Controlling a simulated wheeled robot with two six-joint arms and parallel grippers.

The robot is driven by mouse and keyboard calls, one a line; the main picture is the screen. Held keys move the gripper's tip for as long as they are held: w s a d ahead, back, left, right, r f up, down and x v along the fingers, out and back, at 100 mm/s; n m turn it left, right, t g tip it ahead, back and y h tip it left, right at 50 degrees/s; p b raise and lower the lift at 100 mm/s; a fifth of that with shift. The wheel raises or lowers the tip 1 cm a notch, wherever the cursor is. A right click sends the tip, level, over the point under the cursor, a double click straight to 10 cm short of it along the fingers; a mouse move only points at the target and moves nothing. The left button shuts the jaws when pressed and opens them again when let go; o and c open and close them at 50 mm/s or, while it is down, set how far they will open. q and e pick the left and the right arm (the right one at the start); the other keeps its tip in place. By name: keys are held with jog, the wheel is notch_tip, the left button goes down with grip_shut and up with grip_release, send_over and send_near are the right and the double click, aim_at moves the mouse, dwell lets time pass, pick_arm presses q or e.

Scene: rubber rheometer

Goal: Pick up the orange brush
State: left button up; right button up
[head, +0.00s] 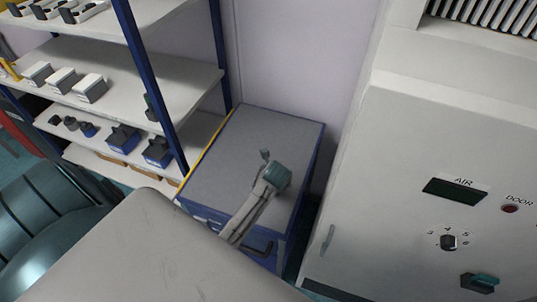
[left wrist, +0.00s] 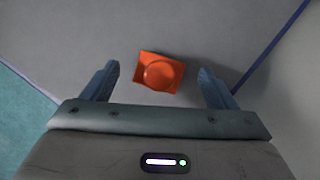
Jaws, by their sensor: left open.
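The orange brush (left wrist: 160,72) shows in the left wrist view as an orange, roughly square block with a round raised part. It lies on the grey top of a blue-sided cabinet (head: 226,150). My left gripper (head: 272,172) is over that top in the head view. In the left wrist view its two blue-grey fingers (left wrist: 158,85) are spread wide, one on each side of the brush. They are apart from it, and nothing is held. The brush does not show in the head view, where my left gripper seems to hide it. My right gripper is not in view.
A shelf rack (head: 175,85) with blue posts and several small boxes stands left of the cabinet. A large pale machine (head: 420,190) with a dial stands to the right. The cabinet top around the gripper looks clear. A wall is behind.

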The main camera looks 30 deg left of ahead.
pick_arm(q)
jog(key=shift+x, duration=0.85)
jog(key=shift+r, duration=0.1)
jog(key=shift+c, duration=0.2)
jog(key=c, duration=1.1)
jog(key=shift+c, duration=0.2)
jog(key=shift+r, duration=0.15)
notch_tip(320, 180, up, 3)
jog(key=shift+r, duration=0.25)
jog(key=s+d, duration=0.3)
jog(key=s, duration=0.4)
jog(key=s+d+r, duration=0.1)
jog(key=s+d, duration=0.2)
jog(key=s, duration=0.4)
jog(key=shift+s+d, duration=0.3)
jog(key=shift+d, duration=0.1)
jog(key=shift+r, duration=0.15)
